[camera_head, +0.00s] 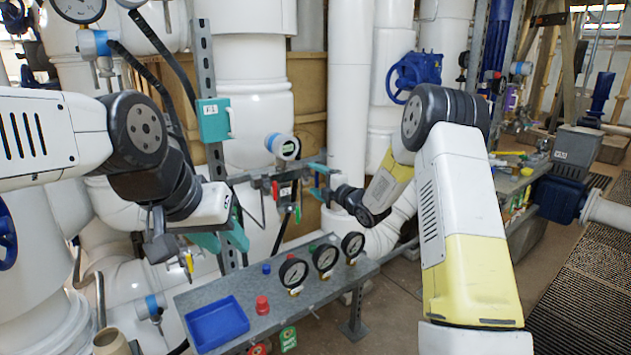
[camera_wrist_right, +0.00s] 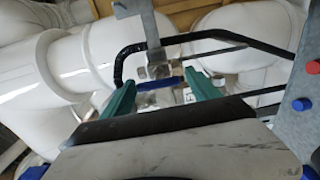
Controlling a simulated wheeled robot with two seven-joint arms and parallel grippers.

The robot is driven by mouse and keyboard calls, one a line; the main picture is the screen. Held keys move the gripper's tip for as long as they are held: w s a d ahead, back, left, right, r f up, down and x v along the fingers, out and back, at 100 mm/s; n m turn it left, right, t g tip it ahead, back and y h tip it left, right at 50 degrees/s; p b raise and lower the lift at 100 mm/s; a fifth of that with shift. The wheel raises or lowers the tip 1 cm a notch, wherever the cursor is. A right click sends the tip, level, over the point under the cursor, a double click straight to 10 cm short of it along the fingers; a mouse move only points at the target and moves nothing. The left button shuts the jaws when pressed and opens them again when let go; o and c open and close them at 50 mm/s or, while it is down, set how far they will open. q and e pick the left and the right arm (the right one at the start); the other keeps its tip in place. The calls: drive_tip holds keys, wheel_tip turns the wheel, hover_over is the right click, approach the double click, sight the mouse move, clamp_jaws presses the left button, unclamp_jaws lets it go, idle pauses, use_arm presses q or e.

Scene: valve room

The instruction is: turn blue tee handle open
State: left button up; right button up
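The blue tee handle (camera_wrist_right: 160,84) shows in the right wrist view as a short blue bar in front of a metal valve body. My right gripper (camera_wrist_right: 159,82) has its teal fingers apart, one near each end of the bar; I cannot tell whether they touch it. In the head view my right gripper (camera_head: 317,181) is at the pipe rack behind the bench, and the handle is hard to make out there. My left gripper (camera_head: 221,240) is at the left, by the grey upright post, with its teal fingers apart and nothing seen between them.
A grey bench (camera_head: 250,300) carries a blue tray (camera_head: 217,322), a red knob (camera_head: 262,305) and several black gauges (camera_head: 325,258). A grey post (camera_head: 213,165) stands behind it. A black bent pipe (camera_wrist_right: 190,38) runs close above the handle. White pipes fill the back.

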idle(0.3)
drive_tip(key=v, duration=0.7)
drive_tip(key=shift+s+d, duration=0.25)
drive_tip(key=shift+s, duration=0.05)
drive_tip(key=shift+r, duration=0.1)
drive_tip(key=s+d+r+m+g+h, duration=0.3)
drive_tip(key=s+d+r+m+h, duration=0.7)
drive_tip(key=s+m, duration=0.35)
drive_tip(key=s+m+g+y, duration=0.1)
drive_tip(key=s+m+g, duration=0.4)
drive_tip(key=s, duration=2.1)
drive_tip(key=m, duration=0.6)
drive_tip(key=shift+s+a+f+y, duration=0.2)
drive_tip(key=shift+a+f+y, duration=0.1)
drive_tip(key=shift+a+f, duration=0.1)
